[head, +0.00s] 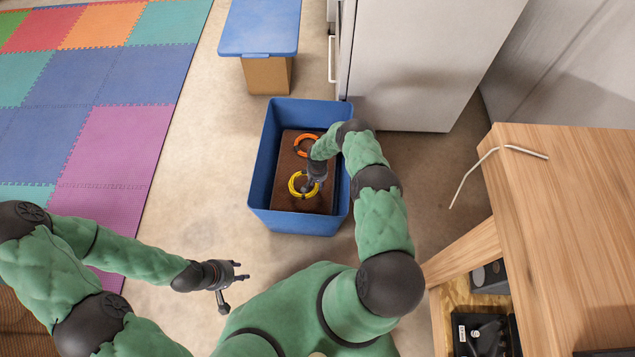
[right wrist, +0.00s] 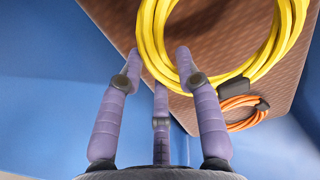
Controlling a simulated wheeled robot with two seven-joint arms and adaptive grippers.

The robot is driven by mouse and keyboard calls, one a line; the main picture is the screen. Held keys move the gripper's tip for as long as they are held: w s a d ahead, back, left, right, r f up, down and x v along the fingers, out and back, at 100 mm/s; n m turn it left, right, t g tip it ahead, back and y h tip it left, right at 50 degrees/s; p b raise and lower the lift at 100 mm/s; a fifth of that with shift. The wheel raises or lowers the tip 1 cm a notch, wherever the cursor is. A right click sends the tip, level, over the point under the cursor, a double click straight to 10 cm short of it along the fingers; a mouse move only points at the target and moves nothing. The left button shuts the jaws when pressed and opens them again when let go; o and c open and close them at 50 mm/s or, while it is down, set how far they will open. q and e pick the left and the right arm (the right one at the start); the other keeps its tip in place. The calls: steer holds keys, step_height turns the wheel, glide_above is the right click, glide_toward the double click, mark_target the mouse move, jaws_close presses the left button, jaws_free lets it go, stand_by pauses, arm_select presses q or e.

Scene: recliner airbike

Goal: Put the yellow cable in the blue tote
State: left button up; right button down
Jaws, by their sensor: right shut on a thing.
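The yellow cable (head: 296,190) is a coiled ring inside the blue tote (head: 258,180), over a brown textured panel (head: 290,150). My right gripper (head: 314,185) reaches down into the tote at the coil's right side. In the right wrist view the yellow cable (right wrist: 150,50) passes at the fingertips of my right gripper (right wrist: 158,68), which is shut on it. Whether the coil touches the panel I cannot tell. My left gripper (head: 232,279) is open and empty above the floor, in front of the tote.
An orange cable coil (head: 303,145) lies on the panel, farther back in the tote. A blue-topped stand (head: 262,35) is behind the tote, a white cabinet (head: 420,70) is behind right, and a wooden table (head: 560,220) with a white cable (head: 480,165) is at the right.

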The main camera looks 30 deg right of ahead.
stand_by(0.3)
steer(key=c, duration=0.8)
jaws_free()
step_height(320, 180, up, 12)
